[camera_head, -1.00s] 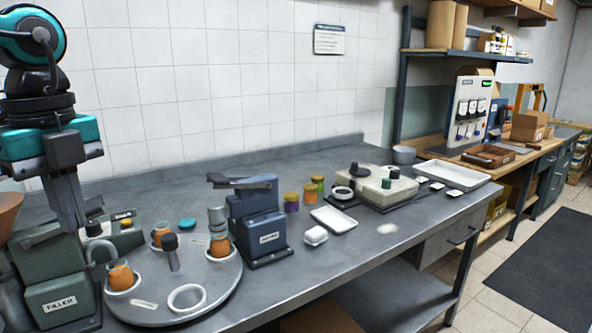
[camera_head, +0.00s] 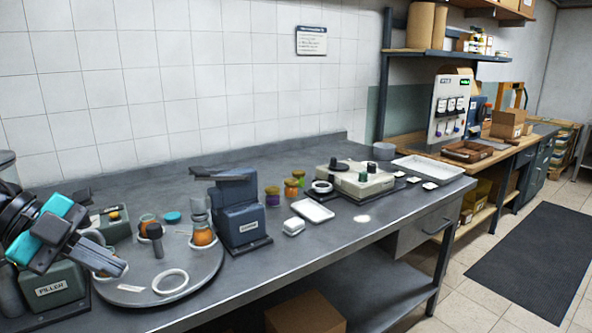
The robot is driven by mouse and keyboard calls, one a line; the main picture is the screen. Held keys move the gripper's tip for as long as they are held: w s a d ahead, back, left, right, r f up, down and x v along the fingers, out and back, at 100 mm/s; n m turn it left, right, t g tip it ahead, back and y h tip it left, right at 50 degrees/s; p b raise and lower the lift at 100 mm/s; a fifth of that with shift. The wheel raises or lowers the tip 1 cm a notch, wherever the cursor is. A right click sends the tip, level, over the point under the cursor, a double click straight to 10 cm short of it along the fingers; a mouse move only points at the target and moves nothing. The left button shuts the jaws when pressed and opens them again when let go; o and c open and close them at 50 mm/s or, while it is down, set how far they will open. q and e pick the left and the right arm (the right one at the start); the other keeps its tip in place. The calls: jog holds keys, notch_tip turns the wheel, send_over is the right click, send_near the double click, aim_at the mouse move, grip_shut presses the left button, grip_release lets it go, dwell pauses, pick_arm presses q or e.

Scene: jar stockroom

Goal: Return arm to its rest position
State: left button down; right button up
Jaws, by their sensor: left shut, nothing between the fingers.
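My left gripper (camera_head: 108,264) comes in from the left, dark grey with teal parts. Its fingers are together and empty, pointing right and down. It sits in front of the green filler machine (camera_head: 50,290) and overlaps the left part of the round grey turntable (camera_head: 205,275). The turntable carries orange-filled jars, one (camera_head: 147,223) towards the back and one (camera_head: 203,236) at the right under the blue machine's side. An empty white ring (camera_head: 170,281) lies at the turntable's front. My right gripper is out of view.
A blue machine (camera_head: 240,212) stands right of the turntable. Small jars (camera_head: 272,196), a white tray (camera_head: 312,211) and a beige device (camera_head: 355,183) stand further right. A bare stretch of bench (camera_head: 330,245) runs along the front. A teal lid (camera_head: 172,217) lies behind the jars.

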pick_arm(q)
notch_tip(320, 180, down, 20)
jog(key=n+t+y, duration=0.2)
jog(key=n+t, duration=0.9)
jog(key=n, duration=0.1)
jog(key=s+d+f+n+g+y, duration=0.1)
jog(key=s+d+f+n+y, duration=0.1)
jog(key=s+d+f, duration=0.3)
jog(key=s+d+f+n+g+y, duration=0.2)
jog(key=s+d+f+n, duration=0.3)
jog(key=d+f, duration=0.3)
notch_tip(320, 180, down, 2)
jog(key=shift+s+f+y, duration=0.1)
jog(key=shift+s+y, duration=0.2)
jog(key=shift+y, duration=0.2)
jog(key=shift+a, duration=0.15)
